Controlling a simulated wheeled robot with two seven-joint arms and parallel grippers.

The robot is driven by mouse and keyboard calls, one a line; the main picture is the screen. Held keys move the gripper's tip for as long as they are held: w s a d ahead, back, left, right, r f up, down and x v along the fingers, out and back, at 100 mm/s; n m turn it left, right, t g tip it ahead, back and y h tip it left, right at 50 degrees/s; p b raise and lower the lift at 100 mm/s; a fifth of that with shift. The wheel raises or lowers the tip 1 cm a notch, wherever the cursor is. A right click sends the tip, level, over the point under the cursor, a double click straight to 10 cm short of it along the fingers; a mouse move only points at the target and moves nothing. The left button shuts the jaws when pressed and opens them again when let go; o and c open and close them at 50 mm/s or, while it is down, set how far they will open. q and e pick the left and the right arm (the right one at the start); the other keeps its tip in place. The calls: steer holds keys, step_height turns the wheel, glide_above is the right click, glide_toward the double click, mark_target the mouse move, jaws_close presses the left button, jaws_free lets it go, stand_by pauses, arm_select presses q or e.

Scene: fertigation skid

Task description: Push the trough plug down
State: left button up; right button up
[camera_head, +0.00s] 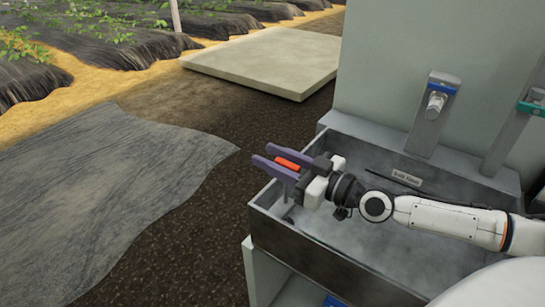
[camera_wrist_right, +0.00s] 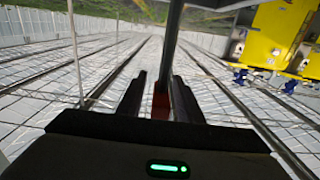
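My right gripper (camera_head: 267,161) is over the left end of the grey trough (camera_head: 300,262), with its purple fingers pointing left past the rim. The fingers are apart. A short orange-red bar (camera_head: 287,164) shows between them; it also shows in the right wrist view (camera_wrist_right: 160,103), between the dark fingers of the right gripper (camera_wrist_right: 158,80). I cannot tell what this bar is or whether it touches a finger. I cannot make out the trough plug for certain; my gripper and arm cover part of the trough. My left gripper is not in view.
A metal tap bracket (camera_head: 437,95) with a blue band stands behind the trough, and a second bracket (camera_head: 510,135) is to its right. A small label plate (camera_head: 407,178) is on the trough's back wall.

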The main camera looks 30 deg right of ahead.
mark_target(286, 199)
jaws_close()
